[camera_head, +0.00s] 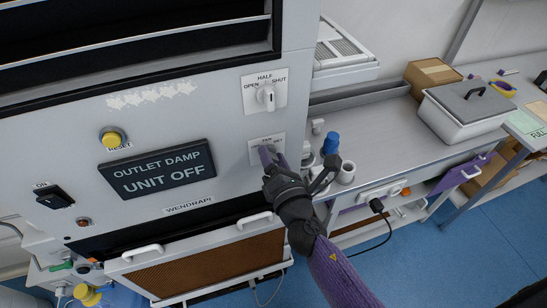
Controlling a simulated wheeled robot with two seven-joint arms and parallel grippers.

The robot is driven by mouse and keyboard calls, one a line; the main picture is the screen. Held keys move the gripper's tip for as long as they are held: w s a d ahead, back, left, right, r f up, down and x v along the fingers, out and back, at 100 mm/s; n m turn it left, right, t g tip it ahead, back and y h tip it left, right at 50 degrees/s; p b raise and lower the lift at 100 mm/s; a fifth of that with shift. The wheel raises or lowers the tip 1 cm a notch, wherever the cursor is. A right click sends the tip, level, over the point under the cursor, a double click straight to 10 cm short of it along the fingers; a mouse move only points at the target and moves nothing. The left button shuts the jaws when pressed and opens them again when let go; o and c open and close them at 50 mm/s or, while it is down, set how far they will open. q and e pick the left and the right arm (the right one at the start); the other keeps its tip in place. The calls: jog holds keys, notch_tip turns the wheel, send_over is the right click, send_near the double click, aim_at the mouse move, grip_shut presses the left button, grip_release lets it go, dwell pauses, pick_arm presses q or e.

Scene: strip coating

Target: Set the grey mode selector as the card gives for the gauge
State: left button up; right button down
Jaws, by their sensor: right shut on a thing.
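My right gripper (270,158) is shut at the lower selector plate (257,151) on the front of the white machine. The knob's pointing direction is hidden. Above it, a white selector (269,96) is marked OPEN, HALF and SHUT. No gauge can be made out. A card with the word FULL (539,133) lies at the right edge, mostly too small to read. My left gripper is not in view.
A dark display (158,170) reads OUTLET DAMP UNIT OFF. A yellow RESET button (112,137) and a black ON switch (54,196) are to the left. On the bench are a blue-capped bottle (330,143), a lidded white box (465,112) and a cardboard box (432,74).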

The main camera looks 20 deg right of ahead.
jog(key=shift+f+m+b, duration=0.15)
jog(key=shift+m+b, duration=0.15)
jog(key=shift+m, duration=0.9)
jog(key=m, duration=0.3)
jog(key=shift+d+m+b, duration=0.1)
jog(key=shift+m+b, duration=0.2)
jog(key=shift+m, duration=0.7)
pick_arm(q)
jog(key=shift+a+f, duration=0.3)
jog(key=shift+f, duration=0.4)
pick_arm(e)
jog(key=shift+f+m, duration=0.1)
jog(key=shift+m, duration=0.5)
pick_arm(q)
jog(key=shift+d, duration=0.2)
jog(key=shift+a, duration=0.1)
pick_arm(e)
jog(key=shift+c, duration=1.7)
grip_release()
jog(key=shift+o, duration=1.1)
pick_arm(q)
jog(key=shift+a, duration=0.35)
